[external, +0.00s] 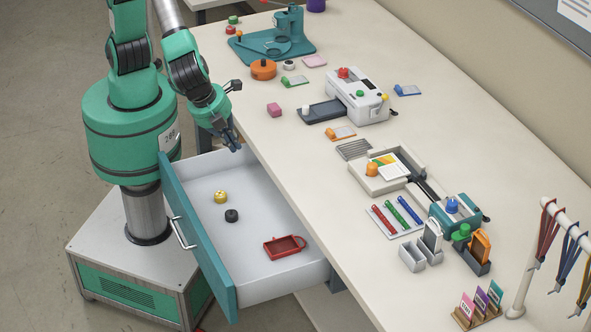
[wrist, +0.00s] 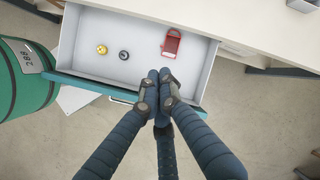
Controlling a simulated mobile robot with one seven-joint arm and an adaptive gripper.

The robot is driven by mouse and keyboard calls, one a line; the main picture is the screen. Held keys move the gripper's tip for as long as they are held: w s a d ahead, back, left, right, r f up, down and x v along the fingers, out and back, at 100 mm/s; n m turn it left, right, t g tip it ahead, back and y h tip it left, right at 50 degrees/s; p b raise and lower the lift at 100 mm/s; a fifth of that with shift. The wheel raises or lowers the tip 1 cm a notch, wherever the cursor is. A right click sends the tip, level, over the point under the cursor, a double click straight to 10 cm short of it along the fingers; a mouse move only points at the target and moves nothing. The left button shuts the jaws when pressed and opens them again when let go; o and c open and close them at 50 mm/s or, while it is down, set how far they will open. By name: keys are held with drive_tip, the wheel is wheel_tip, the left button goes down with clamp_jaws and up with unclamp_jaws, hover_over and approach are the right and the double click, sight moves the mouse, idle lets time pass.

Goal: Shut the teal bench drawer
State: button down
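The teal bench drawer (external: 197,237) stands pulled well out from the bench, its teal front and grey handle (external: 183,230) facing my base. In the wrist view its teal front (wrist: 90,85) crosses the picture, with the handle (wrist: 122,101) left of my fingers. Inside lie a yellow knob (external: 220,196), a black knob (external: 231,215) and a red tray-like piece (external: 284,247). My gripper (external: 234,143) is raised near the drawer's far end in the external view. In the wrist view my gripper (wrist: 160,76) has its fingers together, empty, and hides part of the front.

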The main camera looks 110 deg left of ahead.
drive_tip(key=d+f+m, duration=0.3)
drive_tip(key=d+f, duration=0.5)
drive_tip(key=d, duration=0.2)
drive_tip(key=m+t+y, duration=0.2)
drive_tip(key=m, duration=0.1)
hover_over(216, 288)
drive_tip(key=s, duration=0.3)
wheel_tip(216, 288, down, 6)
drive_tip(key=s+d+f+m+t, duration=0.1)
drive_tip(key=s+d+f+m, duration=0.1)
drive_tip(key=d+f, duration=0.3)
drive_tip(key=s+d+f+m+t+p, duration=0.1)
drive_tip(key=s+d+f+m, duration=0.2)
drive_tip(key=f, duration=0.6)
drive_tip(key=shift+s+d+f, duration=0.3)
drive_tip(key=shift+s+d, duration=0.85)
drive_tip(key=shift+d, duration=0.05)
drive_tip(key=shift+f, duration=0.1)
drive_tip(key=shift+w+a+r+b+x, duration=0.3)
drive_tip(key=shift+b+x, duration=0.2)
drive_tip(key=shift+x, duration=1.6)
drive_tip(key=shift+w+a+r+b+x, duration=0.2)
drive_tip(key=shift+r+b+x, duration=0.25)
drive_tip(key=shift+x, duration=1.65)
drive_tip(key=shift+w+a+r+b+x, duration=0.25)
drive_tip(key=shift+b+x, duration=0.25)
drive_tip(key=shift+x, duration=1.65)
drive_tip(key=shift+a, duration=0.1)
